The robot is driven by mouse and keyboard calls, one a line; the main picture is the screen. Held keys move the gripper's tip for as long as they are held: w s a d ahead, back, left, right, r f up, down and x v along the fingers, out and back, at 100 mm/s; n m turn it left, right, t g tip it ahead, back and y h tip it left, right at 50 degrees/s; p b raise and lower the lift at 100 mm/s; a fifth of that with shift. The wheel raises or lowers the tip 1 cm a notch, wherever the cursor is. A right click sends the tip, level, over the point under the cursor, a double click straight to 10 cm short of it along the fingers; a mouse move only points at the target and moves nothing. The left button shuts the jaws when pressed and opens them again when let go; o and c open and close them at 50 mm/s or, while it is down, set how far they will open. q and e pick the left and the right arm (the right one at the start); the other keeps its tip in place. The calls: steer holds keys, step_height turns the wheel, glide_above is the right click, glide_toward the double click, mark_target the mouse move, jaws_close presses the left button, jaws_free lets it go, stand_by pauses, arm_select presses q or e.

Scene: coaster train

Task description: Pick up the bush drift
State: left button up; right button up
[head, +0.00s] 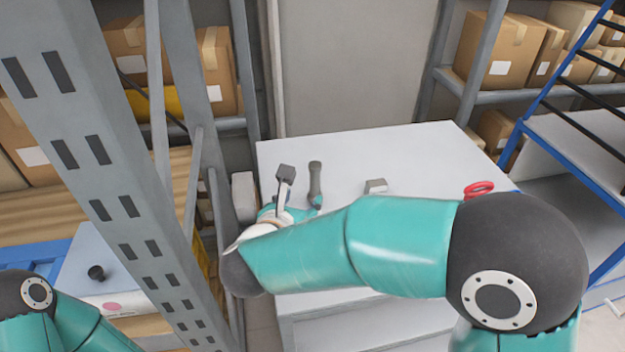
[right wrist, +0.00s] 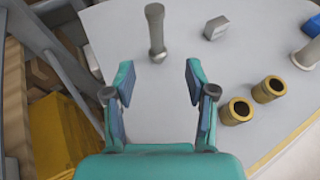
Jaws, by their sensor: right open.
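The bush drift, which I take to be the grey stepped rod with a rounded end (head: 315,178), is on the pale worktop. In the right wrist view the grey rod (right wrist: 156,32) lies at the top, just beyond the fingertips and roughly centred between them. My right gripper (right wrist: 161,78) is open, with nothing between its fingers. In the head view the right gripper (head: 291,208) is partly hidden by its own wrist, near the lower end of the rod. Only part of my left arm shows at the lower left; its gripper is out of view.
A grey block (right wrist: 216,27) lies right of the rod. Two brass bushes (right wrist: 236,111) stand further right, near a grey cylinder (right wrist: 307,54). A red ring-like item (head: 479,188) is at the worktop's right. A metal rack post (head: 110,130) rises left of the worktop.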

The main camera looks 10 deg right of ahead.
mark_target(313, 178)
steer(key=x, duration=0.3)
steer(key=p+x, duration=0.1)
steer(key=x, duration=0.5)
steer(key=shift+w+a+p, duration=0.2)
steer(key=shift+w+p, duration=0.05)
steer(key=shift+p, duration=0.1)
steer(key=x, duration=0.1)
steer(key=p+x, duration=0.1)
steer(key=x, duration=0.1)
steer(key=p+x, duration=0.1)
steer(key=shift+w+d+r, duration=0.15)
steer(key=shift+w+d, duration=0.05)
steer(key=shift+w, duration=0.15)
steer(key=shift+w+d, duration=0.1)
steer(key=shift+w, duration=0.05)
jaws_close()
